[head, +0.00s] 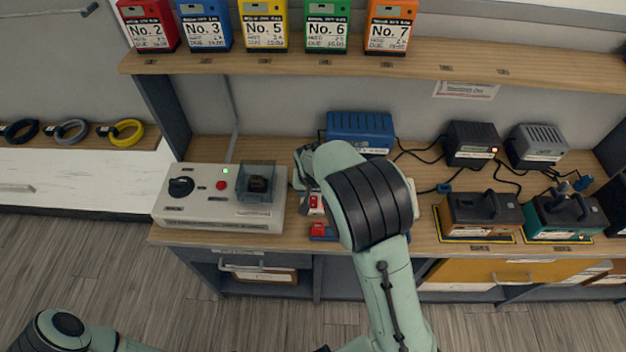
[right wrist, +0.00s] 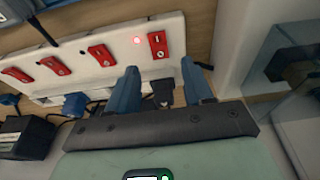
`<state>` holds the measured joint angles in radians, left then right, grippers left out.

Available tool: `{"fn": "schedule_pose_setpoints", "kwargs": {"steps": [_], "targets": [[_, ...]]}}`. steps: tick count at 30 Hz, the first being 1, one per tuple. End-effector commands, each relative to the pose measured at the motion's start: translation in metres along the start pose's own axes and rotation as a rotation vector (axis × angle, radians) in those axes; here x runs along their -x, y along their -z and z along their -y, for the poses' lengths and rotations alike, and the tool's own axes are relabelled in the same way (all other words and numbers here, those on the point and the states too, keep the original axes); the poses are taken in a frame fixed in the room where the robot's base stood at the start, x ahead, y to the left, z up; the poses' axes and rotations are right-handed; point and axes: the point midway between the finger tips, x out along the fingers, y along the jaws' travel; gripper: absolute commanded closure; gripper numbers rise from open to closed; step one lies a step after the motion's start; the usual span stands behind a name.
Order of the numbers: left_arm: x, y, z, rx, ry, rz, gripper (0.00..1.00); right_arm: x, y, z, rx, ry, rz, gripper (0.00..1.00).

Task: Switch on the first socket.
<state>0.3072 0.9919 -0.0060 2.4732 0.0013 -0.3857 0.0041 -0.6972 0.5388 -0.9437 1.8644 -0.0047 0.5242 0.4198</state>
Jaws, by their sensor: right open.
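A white socket strip (right wrist: 85,62) with a row of red rocker switches crosses the right wrist view. The end switch (right wrist: 158,44) at the right has a glowing red lamp (right wrist: 137,40) beside it. My right gripper (right wrist: 163,78) is open, its two blue-grey fingers below that end switch, one to each side, with nothing held. A dark plug (right wrist: 163,92) shows between the fingers. Contact with the switch cannot be told. In the head view my right gripper (head: 305,166) is over the bench, and my arm hides most of the strip. My left gripper is not in view.
A tester box (head: 220,218) with a dial and clear cover stands left of my right gripper. A blue charger (head: 360,128) stands behind my arm. Battery packs (head: 482,213) and dark chargers (head: 472,142) stand to the right. A shelf (head: 440,60) with numbered boxes hangs above.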

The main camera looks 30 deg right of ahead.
Motion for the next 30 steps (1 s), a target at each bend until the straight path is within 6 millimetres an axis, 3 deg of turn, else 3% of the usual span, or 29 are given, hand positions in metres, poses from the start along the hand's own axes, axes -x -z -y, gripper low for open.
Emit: {"fn": "schedule_pose_setpoints", "kwargs": {"steps": [1, 6, 12, 30], "targets": [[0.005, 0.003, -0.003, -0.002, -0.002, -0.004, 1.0, 0.017, 0.002, 0.002, 0.002, 0.007, -0.004, 0.49], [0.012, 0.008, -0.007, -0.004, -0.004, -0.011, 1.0, 0.054, 0.002, 0.003, 0.003, 0.007, -0.004, 0.49], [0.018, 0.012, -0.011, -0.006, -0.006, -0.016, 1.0, 0.082, 0.001, 0.001, 0.001, 0.004, -0.002, 0.49], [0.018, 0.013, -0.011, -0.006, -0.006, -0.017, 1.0, 0.089, 0.0, 0.0, 0.0, 0.0, 0.0, 0.49]]}}
